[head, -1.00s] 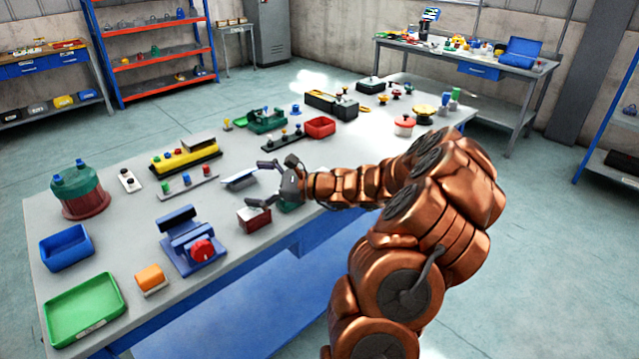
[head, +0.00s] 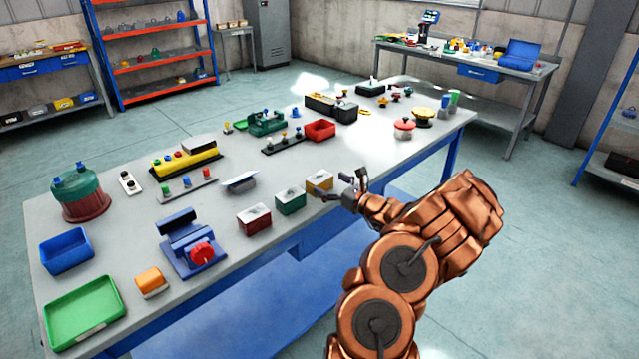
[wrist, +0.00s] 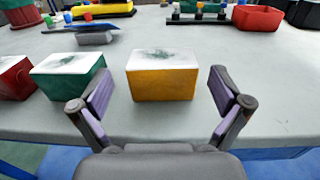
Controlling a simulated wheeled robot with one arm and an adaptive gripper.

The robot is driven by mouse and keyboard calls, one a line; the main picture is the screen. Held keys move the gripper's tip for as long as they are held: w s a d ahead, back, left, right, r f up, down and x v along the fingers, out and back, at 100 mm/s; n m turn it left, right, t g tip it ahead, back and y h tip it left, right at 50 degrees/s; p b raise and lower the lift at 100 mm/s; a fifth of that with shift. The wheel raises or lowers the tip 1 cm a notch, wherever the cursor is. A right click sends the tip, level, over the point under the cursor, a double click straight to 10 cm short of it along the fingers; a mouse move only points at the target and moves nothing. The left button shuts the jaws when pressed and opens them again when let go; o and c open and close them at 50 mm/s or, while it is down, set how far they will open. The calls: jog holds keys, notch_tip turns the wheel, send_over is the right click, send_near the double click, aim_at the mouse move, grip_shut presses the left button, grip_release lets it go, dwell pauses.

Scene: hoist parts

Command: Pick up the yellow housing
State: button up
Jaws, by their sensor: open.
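The yellow housing (wrist: 161,84) is a small box with yellow sides and a pale top bearing a dark smudge. It stands on the grey table near its front edge, and in the head view (head: 320,181) it is the rightmost of three similar boxes. My gripper (wrist: 161,94) is open and empty. In the wrist view its two fingers point toward the box, one on each side of it and apart from it. In the head view my gripper (head: 343,189) is just right of the box and partly covers its right side.
A green box (head: 290,200) stands close to the left of the yellow one, with a red box (head: 254,219) further left. A grey angled piece (head: 240,182) lies behind them. A red tray (head: 320,130) stands farther back. The table is clear right of the yellow box.

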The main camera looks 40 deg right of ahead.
aim_at(326, 181)
jog(key=shift+w+d+f+p, duration=0.15)
jog(key=shift+w+p, duration=0.5)
jog(key=shift+w, duration=1.6)
jog(key=c, duration=1.3)
jog(key=shift+r+b, duration=0.75)
jog(key=shift+r, duration=1.1)
jog(key=shift+s+a+r+b, duration=0.2)
jog(key=shift+s+a+b, duration=0.55)
jog(key=shift+s, duration=1.75)
jog(key=shift+s+a+r+b, duration=0.3)
jog(key=shift+s+a, duration=0.8)
jog(key=shift+s, duration=1.4)
jog(key=shift+s+a+r+b, duration=0.15)
jog(key=shift+s+a+b, duration=0.6)
jog(key=shift+s, duration=1.75)
